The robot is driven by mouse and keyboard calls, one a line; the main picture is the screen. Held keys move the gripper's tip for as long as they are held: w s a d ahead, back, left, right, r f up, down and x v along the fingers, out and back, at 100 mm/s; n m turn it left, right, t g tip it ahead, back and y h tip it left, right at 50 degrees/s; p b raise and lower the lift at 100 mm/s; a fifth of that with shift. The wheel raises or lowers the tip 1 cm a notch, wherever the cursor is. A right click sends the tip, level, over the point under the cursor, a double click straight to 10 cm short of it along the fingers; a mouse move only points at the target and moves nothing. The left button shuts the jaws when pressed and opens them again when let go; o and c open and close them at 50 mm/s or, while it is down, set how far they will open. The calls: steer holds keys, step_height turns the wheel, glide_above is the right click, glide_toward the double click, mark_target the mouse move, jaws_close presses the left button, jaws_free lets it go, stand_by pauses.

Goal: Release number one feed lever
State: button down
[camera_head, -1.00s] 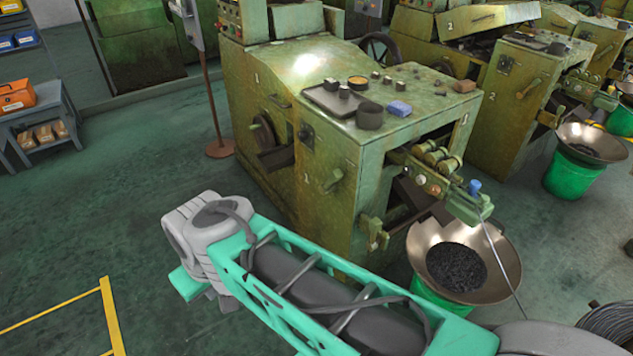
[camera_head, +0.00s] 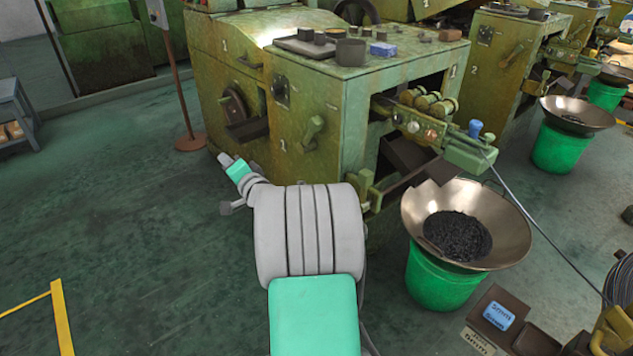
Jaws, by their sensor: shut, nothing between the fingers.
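The number one machine (camera_head: 325,95) is a worn green cabinet marked 1. A short green lever handle (camera_head: 314,131) sits tilted on its front panel, beside a 1 mark; I take it for the feed lever. My gripper (camera_head: 229,163) shows small at the far end of my arm, beyond the thick grey wrist, low in front of the machine. It looks shut and empty, left of and below the lever and apart from it. My wrist hides part of the gripper's base and the machine's lower front.
A wide metal pan (camera_head: 500,230) of dark small parts sits on a green bucket (camera_head: 437,276) to the right. A handwheel (camera_head: 233,106) is on the machine's left side. A thin post (camera_head: 182,100) stands at left.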

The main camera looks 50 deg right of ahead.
steer(key=s+d+f+m+h+b, duration=0.4)
steer(key=s+d+f+m+h, duration=0.15)
steer(key=d+f, duration=0.35)
steer(key=m+g+h+b, duration=0.3)
steer(key=m+h, duration=0.5)
steer(key=m, duration=0.2)
glide_toward(313, 134)
steer(key=s+f, duration=0.5)
steer(key=f, duration=0.1)
steer(key=w+d+r+p, duration=0.5)
steer(key=w+d+r, duration=0.2)
steer(key=w, duration=0.2)
steer(key=shift+w+t, duration=0.2)
steer(key=shift+t, duration=0.2)
steer(key=shift+d, duration=0.1)
steer(key=shift+w, duration=0.1)
